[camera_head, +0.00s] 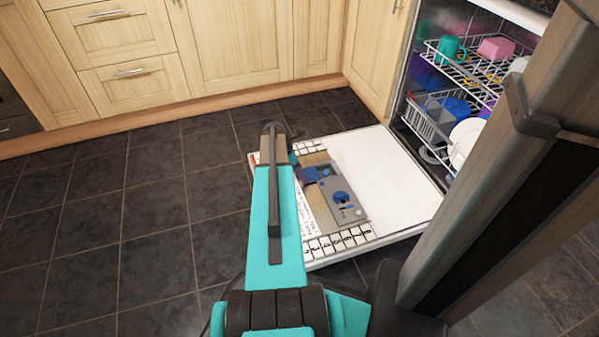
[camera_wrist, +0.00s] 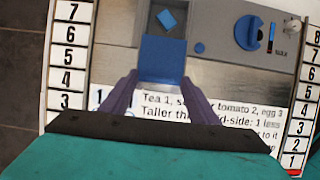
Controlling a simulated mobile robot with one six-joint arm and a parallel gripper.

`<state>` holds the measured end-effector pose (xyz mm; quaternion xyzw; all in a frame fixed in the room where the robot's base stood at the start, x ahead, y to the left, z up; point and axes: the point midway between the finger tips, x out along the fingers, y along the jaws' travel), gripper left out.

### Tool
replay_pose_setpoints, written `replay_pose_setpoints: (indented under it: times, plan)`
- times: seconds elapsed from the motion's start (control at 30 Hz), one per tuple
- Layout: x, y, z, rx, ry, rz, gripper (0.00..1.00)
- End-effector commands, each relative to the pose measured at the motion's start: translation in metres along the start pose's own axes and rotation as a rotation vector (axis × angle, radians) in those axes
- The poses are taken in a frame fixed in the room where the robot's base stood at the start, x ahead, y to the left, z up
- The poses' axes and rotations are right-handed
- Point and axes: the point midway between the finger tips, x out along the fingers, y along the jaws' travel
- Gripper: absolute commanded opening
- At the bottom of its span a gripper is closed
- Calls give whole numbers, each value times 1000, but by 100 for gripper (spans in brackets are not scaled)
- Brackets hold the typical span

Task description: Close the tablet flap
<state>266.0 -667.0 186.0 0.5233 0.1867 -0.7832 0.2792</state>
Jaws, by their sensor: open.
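The dispenser panel (camera_head: 346,205) lies on the inner face of the lowered dishwasher door. Its blue tablet flap (camera_wrist: 162,58) stands open at the near edge of a grey compartment in the wrist view. A small blue block (camera_wrist: 166,20), perhaps the tablet, sits in that compartment. The flap also shows as a blue patch in the head view (camera_head: 310,174). My gripper (camera_wrist: 160,78) is open, its two purple fingers on either side of the flap's near end. I cannot tell whether they touch it. In the head view my arm hides most of the gripper.
The white door (camera_head: 392,180) carries numbered strips (camera_wrist: 70,60) along its edges and printed text. A blue dial (camera_wrist: 248,33) is right of the compartment. Racks with dishes (camera_head: 440,120) stand inside the dishwasher. Wooden cabinets (camera_head: 215,45) line the back; the dark floor (camera_head: 150,220) is clear.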

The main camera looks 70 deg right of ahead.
Motion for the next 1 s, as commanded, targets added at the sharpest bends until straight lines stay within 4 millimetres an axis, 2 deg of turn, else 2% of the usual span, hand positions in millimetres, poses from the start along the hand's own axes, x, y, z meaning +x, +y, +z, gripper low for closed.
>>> replay_pose_setpoints:
  times: [0.13,0.4,0.47,0.67,1.0]
  plan:
    - [0,0,0,0,0,0,53]
    - [0,0,0,0,0,0,7]
    - [-1,0,0,0,0,0,0]
    - [0,0,3,1,0,0,0]
    - [9,1,32,2,0,-1,0]
